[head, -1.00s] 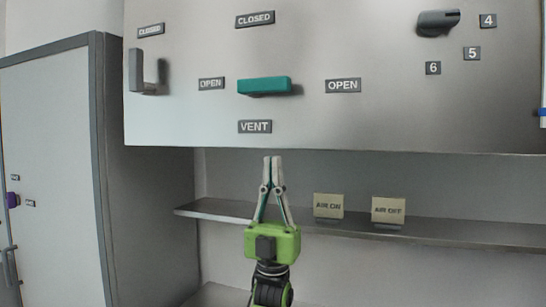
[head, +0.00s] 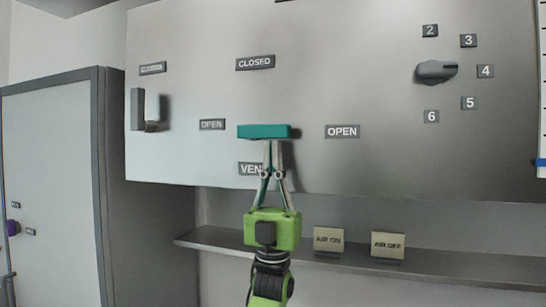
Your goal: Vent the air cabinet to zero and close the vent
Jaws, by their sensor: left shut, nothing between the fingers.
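The teal vent handle (head: 264,131) lies horizontal on the grey cabinet panel (head: 340,80), between two OPEN labels (head: 342,132). The CLOSED label (head: 255,63) is above it and the VENT label (head: 250,169) below, partly covered by my gripper. My left gripper (head: 272,143) points up with its fingers together, its tips just under the handle. I cannot tell whether the tips touch it. My right gripper does not show.
A grey lever (head: 138,108) is at the panel's left, and a dark knob (head: 436,71) with number labels at its right. A shelf (head: 215,245) below carries the AIR ON sign (head: 328,240) and AIR OFF sign (head: 388,245). A tall cabinet (head: 50,180) stands left.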

